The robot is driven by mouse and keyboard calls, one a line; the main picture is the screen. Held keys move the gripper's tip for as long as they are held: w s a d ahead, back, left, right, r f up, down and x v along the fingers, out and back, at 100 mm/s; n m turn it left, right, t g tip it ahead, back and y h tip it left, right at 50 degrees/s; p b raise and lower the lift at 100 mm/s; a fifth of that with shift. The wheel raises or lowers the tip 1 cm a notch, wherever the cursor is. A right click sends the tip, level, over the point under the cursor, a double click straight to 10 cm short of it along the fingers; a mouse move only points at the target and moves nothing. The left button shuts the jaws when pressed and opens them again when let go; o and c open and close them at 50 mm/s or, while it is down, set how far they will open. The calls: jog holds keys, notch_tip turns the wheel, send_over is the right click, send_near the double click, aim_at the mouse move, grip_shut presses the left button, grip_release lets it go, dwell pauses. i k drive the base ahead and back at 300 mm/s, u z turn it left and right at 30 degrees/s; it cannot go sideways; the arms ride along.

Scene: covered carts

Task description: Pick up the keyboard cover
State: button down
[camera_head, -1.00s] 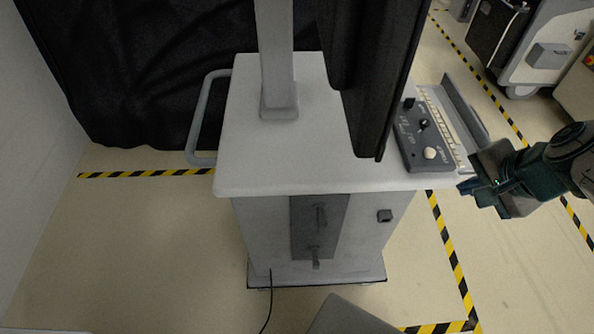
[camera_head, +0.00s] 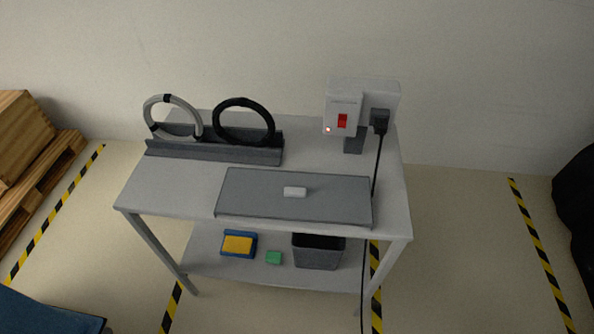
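A flat, dark grey rectangular panel (camera_head: 255,200) lies on the top of a light grey table (camera_head: 185,187). It looks like the keyboard cover, but I cannot be sure. A small white block (camera_head: 294,192), perhaps a handle, is on the middle of the panel. The panel's front long edge lies close to the table's front edge. No keyboard shows in the current view. My gripper is out of view, and nothing is seen touching the panel.
Behind the panel stand a rack (camera_head: 220,150) with two cable rings and a box with a red switch (camera_head: 342,121). A black cable (camera_head: 377,165) hangs by the panel's right end. The lower shelf holds a dark bin (camera_head: 318,252). Wooden pallets (camera_head: 25,150) stand left.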

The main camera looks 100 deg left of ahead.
aim_at(256, 193)
jog(key=u, duration=3.6)
